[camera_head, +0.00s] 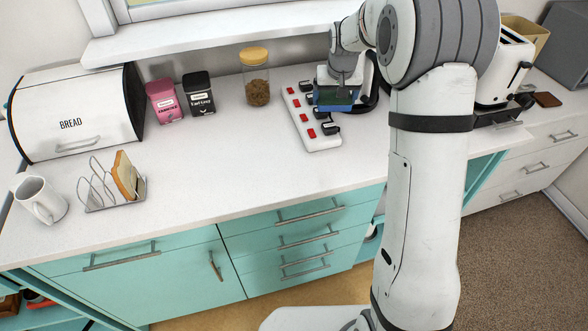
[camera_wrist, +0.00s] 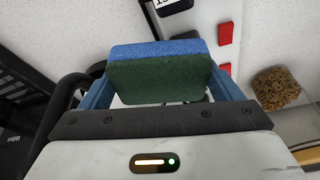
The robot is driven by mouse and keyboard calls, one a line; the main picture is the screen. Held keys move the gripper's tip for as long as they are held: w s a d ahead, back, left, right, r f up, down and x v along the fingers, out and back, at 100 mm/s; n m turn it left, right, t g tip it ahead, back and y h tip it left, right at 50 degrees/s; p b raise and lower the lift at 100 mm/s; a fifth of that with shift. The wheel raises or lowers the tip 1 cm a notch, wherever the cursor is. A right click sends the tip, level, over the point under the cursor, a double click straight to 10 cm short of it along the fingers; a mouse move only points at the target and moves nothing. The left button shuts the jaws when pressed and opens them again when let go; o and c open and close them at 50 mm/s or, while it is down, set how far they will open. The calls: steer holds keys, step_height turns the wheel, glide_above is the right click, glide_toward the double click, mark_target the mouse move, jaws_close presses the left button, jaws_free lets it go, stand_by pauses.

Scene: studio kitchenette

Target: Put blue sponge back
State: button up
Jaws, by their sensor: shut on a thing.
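The blue sponge with a dark green scouring side (camera_wrist: 160,75) is held between the blue fingers of my gripper (camera_wrist: 165,90) in the wrist view. In the head view the sponge (camera_head: 335,108) shows as a blue edge below my gripper (camera_head: 336,97), over or beside the right part of a white power strip. My gripper is shut on the sponge. I cannot tell whether the sponge touches anything below it.
The white power strip (camera_head: 303,104) has red switches and black plugs. A glass jar with a wooden lid (camera_head: 256,85), two tins (camera_head: 199,94), a bread box (camera_head: 75,110), a toast rack (camera_head: 103,190) and a mug (camera_head: 42,198) stand left. A toaster (camera_head: 503,70) stands right. The front counter is clear.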

steer(key=shift+n+y, duration=0.3)
steer(key=shift+n, duration=0.5)
steer(key=s+a, duration=0.2)
steer(key=s, duration=0.1)
steer(key=s+a+r+b, duration=0.1)
steer(key=s+a, duration=0.2)
steer(key=s+a+r+b, duration=0.1)
steer(key=s+a, duration=0.2)
steer(key=shift+s+a+r, duration=0.15)
steer(key=shift+a+r, duration=0.05)
steer(key=shift+r, duration=0.05)
steer(key=n+b, duration=0.1)
steer(key=b, duration=0.1)
glide_above(288, 169)
steer(key=f, duration=0.5)
steer(key=shift+s+d+f, duration=0.1)
steer(key=shift+s+d, duration=0.1)
steer(key=shift+s, duration=0.2)
steer(key=shift+f, duration=1.95)
steer(key=shift+f, duration=0.15)
steer(key=shift+f, duration=0.15)
steer(key=o, duration=0.8)
